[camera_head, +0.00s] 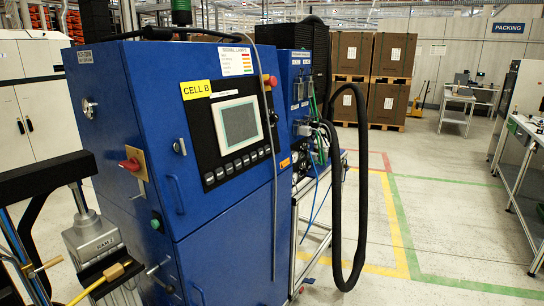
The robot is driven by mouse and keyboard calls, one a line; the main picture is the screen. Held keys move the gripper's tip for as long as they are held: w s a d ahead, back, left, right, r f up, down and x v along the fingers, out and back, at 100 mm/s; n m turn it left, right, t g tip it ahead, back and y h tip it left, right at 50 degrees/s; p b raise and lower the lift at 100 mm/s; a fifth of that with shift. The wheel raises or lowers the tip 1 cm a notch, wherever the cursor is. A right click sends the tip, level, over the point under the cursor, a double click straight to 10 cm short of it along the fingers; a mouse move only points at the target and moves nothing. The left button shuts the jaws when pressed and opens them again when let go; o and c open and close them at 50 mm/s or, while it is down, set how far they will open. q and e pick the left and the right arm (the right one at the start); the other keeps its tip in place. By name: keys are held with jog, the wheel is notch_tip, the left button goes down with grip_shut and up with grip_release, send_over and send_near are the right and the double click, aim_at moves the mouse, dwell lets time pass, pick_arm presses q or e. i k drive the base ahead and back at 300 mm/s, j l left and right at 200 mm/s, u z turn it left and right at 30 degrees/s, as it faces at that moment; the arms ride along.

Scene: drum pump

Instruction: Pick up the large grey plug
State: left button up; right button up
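I cannot make out a large grey plug anywhere in the head view. A grey metal block (92,238) with a printed label stands at the lower left, but it does not look clearly like a plug. A brass fitting (114,271) on a yellow hose lies over a dark holder just below it. Neither of my grippers is in view.
A large blue machine cabinet (225,245) with a tilted screen (238,123) fills the centre left. A black hose (362,190) loops down at its right. The floor (465,215) to the right is open, with a workbench (519,165) at the right edge and stacked boxes (390,103) behind.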

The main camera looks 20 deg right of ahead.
aim_at(315, 155)
jog(key=i+l+u, duration=0.2)
jog(key=l, duration=0.2)
jog(key=i+l+u, duration=0.15)
jog(key=l, duration=0.3)
jog(key=l+u, duration=0.2)
jog(key=l, duration=0.25)
jog(key=i+l+u, duration=0.2)
jog(key=l, duration=0.25)
jog(key=k, duration=0.1)
